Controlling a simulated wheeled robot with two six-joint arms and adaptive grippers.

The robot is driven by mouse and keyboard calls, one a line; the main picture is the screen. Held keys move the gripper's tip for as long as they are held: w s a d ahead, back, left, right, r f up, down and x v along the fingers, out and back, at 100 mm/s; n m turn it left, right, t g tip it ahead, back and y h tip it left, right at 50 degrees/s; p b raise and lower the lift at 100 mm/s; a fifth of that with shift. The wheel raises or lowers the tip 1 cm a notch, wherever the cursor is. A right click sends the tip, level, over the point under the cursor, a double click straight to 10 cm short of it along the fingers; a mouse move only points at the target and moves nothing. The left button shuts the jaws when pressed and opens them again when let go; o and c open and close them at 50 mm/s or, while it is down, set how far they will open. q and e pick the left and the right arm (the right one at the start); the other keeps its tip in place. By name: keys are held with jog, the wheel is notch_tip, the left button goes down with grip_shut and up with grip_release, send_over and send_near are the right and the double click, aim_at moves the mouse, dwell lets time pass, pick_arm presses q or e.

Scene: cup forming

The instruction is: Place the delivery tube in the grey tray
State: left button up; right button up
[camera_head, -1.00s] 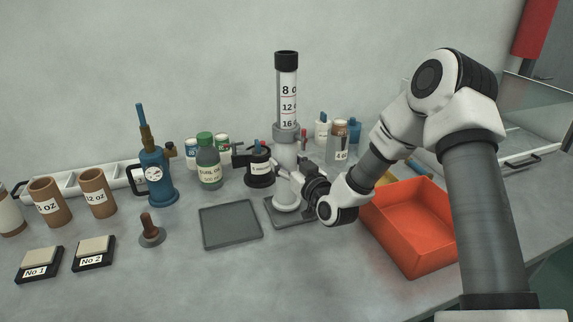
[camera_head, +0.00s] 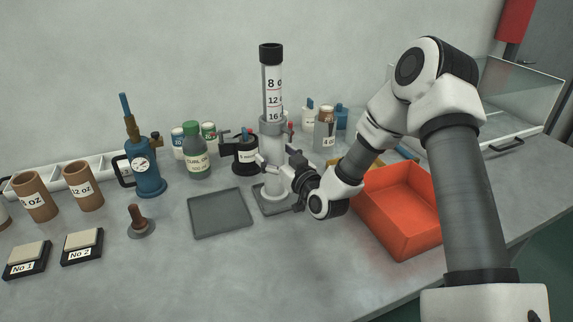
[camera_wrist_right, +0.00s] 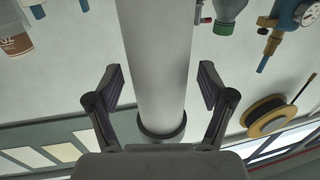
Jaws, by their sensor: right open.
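The tall clear tube with a black cap and ounce marks (camera_head: 273,88), which I take for the delivery tube, stands upright at the middle of the bench. Its pale lower column (camera_head: 273,150) rests on a small dark base. My right gripper (camera_head: 276,172) is at the lower column, coming from the right. In the right wrist view its open fingers (camera_wrist_right: 160,70) lie on either side of the pale column (camera_wrist_right: 158,45), with gaps showing. The grey tray (camera_head: 220,213) lies flat and empty just left of the base. My left gripper is not in view.
An orange bin (camera_head: 400,212) stands right of the gripper, beside my right arm. A blue gauge device (camera_head: 146,170), a green-capped bottle (camera_head: 195,155) and a black container (camera_head: 245,155) stand behind and left. A brown-handled tamper (camera_head: 139,222) stands left of the tray.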

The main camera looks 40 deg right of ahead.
jog(key=s, duration=1.1)
jog(key=shift+a, duration=0.25)
